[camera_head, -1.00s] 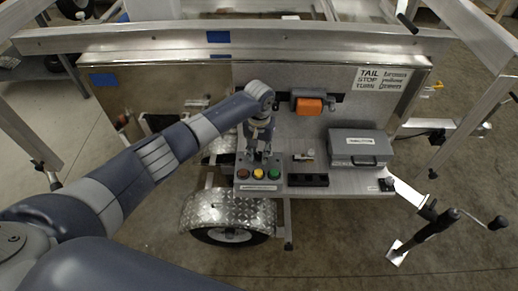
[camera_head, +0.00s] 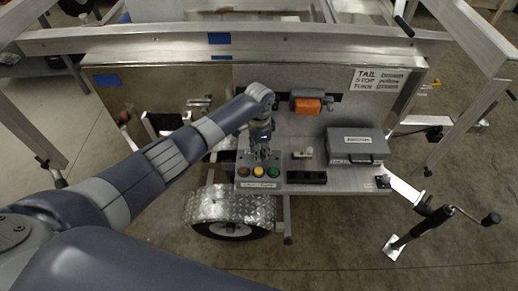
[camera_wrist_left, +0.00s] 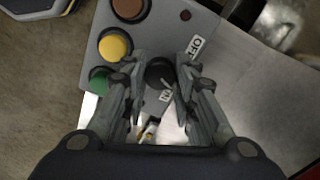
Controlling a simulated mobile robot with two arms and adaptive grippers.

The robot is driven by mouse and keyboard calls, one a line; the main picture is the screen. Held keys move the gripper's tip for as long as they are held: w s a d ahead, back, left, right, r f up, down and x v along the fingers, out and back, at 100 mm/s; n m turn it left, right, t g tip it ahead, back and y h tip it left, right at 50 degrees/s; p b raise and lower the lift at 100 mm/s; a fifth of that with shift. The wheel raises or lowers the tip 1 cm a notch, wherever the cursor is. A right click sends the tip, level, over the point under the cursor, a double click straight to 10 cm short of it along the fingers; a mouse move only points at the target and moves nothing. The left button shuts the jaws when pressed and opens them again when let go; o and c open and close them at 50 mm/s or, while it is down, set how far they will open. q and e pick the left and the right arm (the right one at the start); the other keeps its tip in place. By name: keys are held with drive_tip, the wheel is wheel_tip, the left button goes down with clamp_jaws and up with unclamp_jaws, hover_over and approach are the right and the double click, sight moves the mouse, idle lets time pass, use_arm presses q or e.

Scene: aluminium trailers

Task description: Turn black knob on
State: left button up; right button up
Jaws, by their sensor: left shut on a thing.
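The black knob (camera_wrist_left: 160,72) sits on the grey control box (camera_head: 259,186) on the trailer's shelf. In the left wrist view it lies between the fingers, with an OFF label (camera_wrist_left: 195,46) and an ON label (camera_wrist_left: 166,96) beside it. My left gripper (camera_head: 263,156) reaches down onto the box behind its buttons; in the wrist view (camera_wrist_left: 162,86) its fingers are shut on the knob from both sides. The fingers hide the knob in the head view. I cannot tell which label the knob points to. My right gripper is not in view.
Red-brown (camera_head: 243,171), yellow (camera_head: 259,171) and green (camera_head: 274,171) buttons line the box's front, close to the fingers. A black block (camera_head: 306,177), a small brass-and-white fitting (camera_head: 303,154) and a grey case (camera_head: 357,146) stand to the right. An orange part (camera_head: 307,106) is behind.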

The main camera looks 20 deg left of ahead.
use_arm(q)
drive_tip(key=shift+m, duration=2.1)
drive_tip(key=o, duration=1.1)
wheel_tip(320, 180, up, 12)
